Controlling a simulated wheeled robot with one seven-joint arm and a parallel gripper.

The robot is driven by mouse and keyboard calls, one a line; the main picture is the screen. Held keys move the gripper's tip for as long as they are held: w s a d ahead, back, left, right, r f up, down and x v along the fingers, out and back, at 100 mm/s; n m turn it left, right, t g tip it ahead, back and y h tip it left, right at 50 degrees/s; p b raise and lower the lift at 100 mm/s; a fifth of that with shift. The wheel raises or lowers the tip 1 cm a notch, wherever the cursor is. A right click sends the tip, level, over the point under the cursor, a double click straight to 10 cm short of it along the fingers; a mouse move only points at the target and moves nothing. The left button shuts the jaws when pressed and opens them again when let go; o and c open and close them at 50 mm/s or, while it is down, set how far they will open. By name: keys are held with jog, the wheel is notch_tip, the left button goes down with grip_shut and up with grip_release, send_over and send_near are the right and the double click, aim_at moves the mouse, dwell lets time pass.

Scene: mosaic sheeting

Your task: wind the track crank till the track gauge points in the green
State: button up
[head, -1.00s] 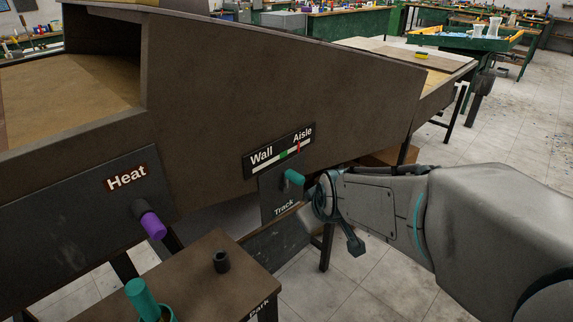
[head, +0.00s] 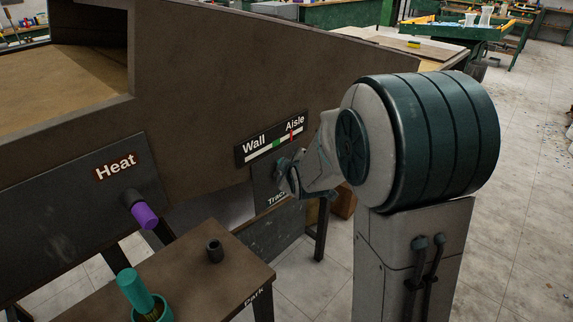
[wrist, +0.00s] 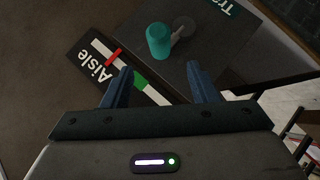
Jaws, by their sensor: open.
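The track gauge (head: 262,150) is a dark plate marked Wall and Aisle with a white bar. Its red pointer (head: 291,136) stands on the Aisle side, apart from the green zone (head: 276,144); the wrist view shows the pointer (wrist: 114,57) and green zone (wrist: 140,82) apart too. The track crank has a teal handle (wrist: 158,42) on a dark arm (wrist: 182,27), on the panel below the gauge. In the head view my gripper largely hides it. My gripper (wrist: 160,80) is open, with the handle beyond its fingertips and nothing between the fingers.
A Heat panel (head: 97,190) with a purple handle (head: 145,215) is at left. In front, a brown stand (head: 185,275) marked Park holds a black socket (head: 214,250) and a teal cup with a teal-handled tool (head: 134,290). Floor is clear at right.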

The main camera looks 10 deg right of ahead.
jog(key=x, duration=0.8)
jog(key=shift+w+p, duration=0.1)
jog(key=shift+p, duration=0.3)
jog(key=shift+c, duration=0.3)
jog(key=shift+f, duration=0.1)
jog(key=c, duration=0.9)
